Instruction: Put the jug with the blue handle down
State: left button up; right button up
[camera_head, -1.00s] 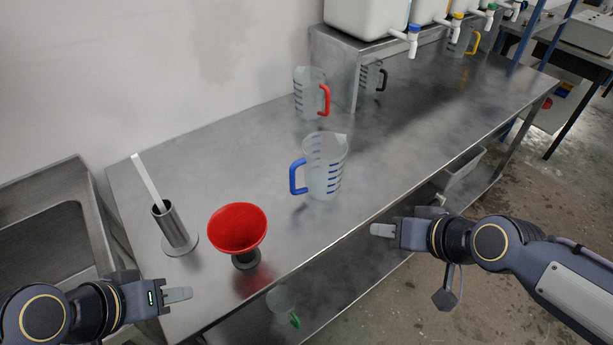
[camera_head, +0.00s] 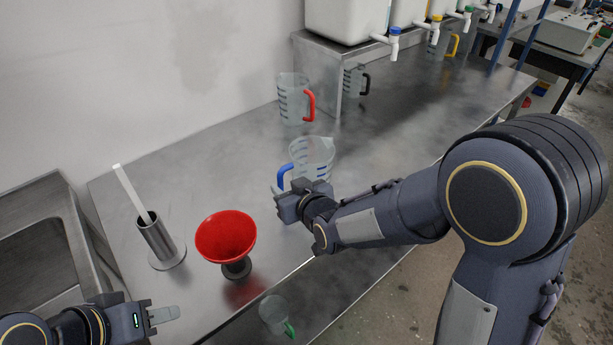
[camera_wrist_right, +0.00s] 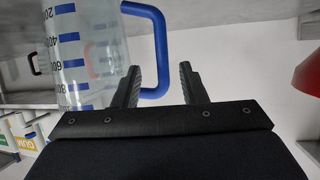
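The clear jug with the blue handle (camera_head: 312,154) stands upright on the steel table. Its blue marks and handle also show large in the right wrist view (camera_wrist_right: 90,62). My right gripper (camera_head: 277,190) is at the jug's handle side, partly covering the handle and lower jug. In the wrist view its two fingers (camera_wrist_right: 162,84) are apart, with the blue handle (camera_wrist_right: 158,45) showing in the gap and empty space beside it. Whether a finger touches the handle is unclear. My left gripper (camera_head: 163,314) is empty at the lower left, seen edge-on.
A red funnel (camera_head: 226,236) on a stand and a metal cylinder (camera_head: 156,240) holding a white strip are to the left. A red-handled jug (camera_head: 293,100) stands behind. A green-handled jug (camera_head: 274,314) is on the lower shelf. A sink (camera_head: 40,245) is far left.

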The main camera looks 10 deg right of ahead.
aim_at(282, 183)
jog(key=x, duration=0.4)
jog(key=shift+a+p, duration=0.15)
jog(key=shift+p, duration=0.2)
jog(key=shift+c, duration=0.5)
grip_shut()
